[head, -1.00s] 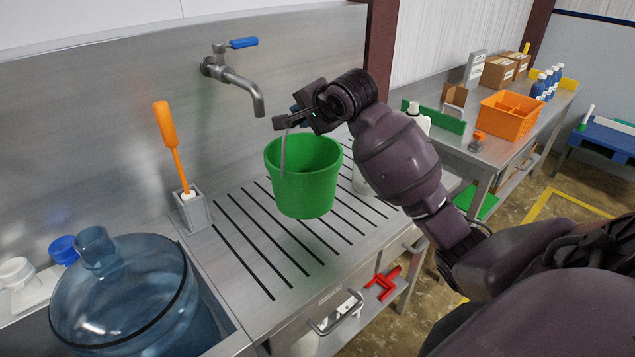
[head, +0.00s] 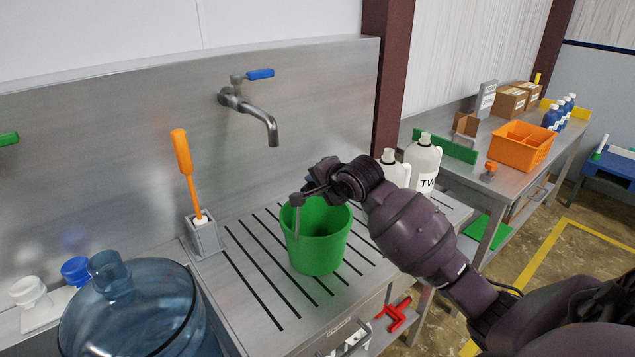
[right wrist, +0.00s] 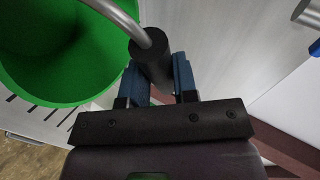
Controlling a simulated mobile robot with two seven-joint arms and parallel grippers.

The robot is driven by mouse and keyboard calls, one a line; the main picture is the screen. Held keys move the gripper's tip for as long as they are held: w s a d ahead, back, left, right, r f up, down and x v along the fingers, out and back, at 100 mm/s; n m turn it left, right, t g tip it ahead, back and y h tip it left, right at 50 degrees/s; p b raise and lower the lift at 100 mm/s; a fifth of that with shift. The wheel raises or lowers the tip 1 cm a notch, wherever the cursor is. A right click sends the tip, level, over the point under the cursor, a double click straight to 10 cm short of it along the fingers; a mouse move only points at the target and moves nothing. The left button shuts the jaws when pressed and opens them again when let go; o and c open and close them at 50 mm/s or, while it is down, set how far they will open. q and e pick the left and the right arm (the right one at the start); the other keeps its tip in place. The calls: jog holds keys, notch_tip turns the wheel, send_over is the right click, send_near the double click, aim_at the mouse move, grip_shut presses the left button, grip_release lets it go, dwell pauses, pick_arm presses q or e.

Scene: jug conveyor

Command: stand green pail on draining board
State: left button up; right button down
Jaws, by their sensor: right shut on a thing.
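The green pail (head: 320,250) is upright at the middle of the slotted steel draining board (head: 235,295). Its base is at or just above the board; I cannot tell whether it touches. My right gripper (head: 300,199) is over the pail's rim, shut on the dark grip of its wire handle. In the right wrist view, the fingers (right wrist: 160,78) close around this grip, and the pail's open green inside (right wrist: 50,50) shows at the left. My left gripper is not in view.
A brush in a grey holder (head: 206,238) stands left of the pail, with a large blue water jug (head: 135,315) nearer me. White bottles (head: 423,160) stand behind my right arm. A tap (head: 262,115) overhangs the back. Bare slotted board lies left of the pail.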

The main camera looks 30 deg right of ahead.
jog(key=c, duration=0.9)
grip_release()
jog(key=v, duration=1.1)
jog(key=s+a+f+n, duration=0.1)
jog(key=s+f+n, duration=0.1)
jog(key=f, duration=0.5)
jog(key=s+f+n, duration=0.3)
jog(key=f, duration=0.4)
jog(key=s+a+f+n, duration=0.1)
jog(key=s+f+n, duration=0.1)
jog(key=f, duration=0.5)
jog(key=shift+s+a+f+n+b, duration=0.2)
jog(key=shift+s+a+n+b, duration=0.1)
jog(key=shift+a, duration=0.1)
jog(key=s+a+f+n, duration=0.2)
jog(key=s+f, duration=0.2)
jog(key=s+a+f+n, duration=0.3)
jog(key=s+f, duration=0.1)
jog(key=f, duration=0.1)
jog(key=s+a+f+n, duration=0.2)
jog(key=s+f+n, duration=0.1)
jog(key=s+f, duration=0.1)
jog(key=shift+s+a+f, duration=0.3)
jog(key=shift+s+f, duration=0.05)
jog(key=shift+s, duration=0.3)
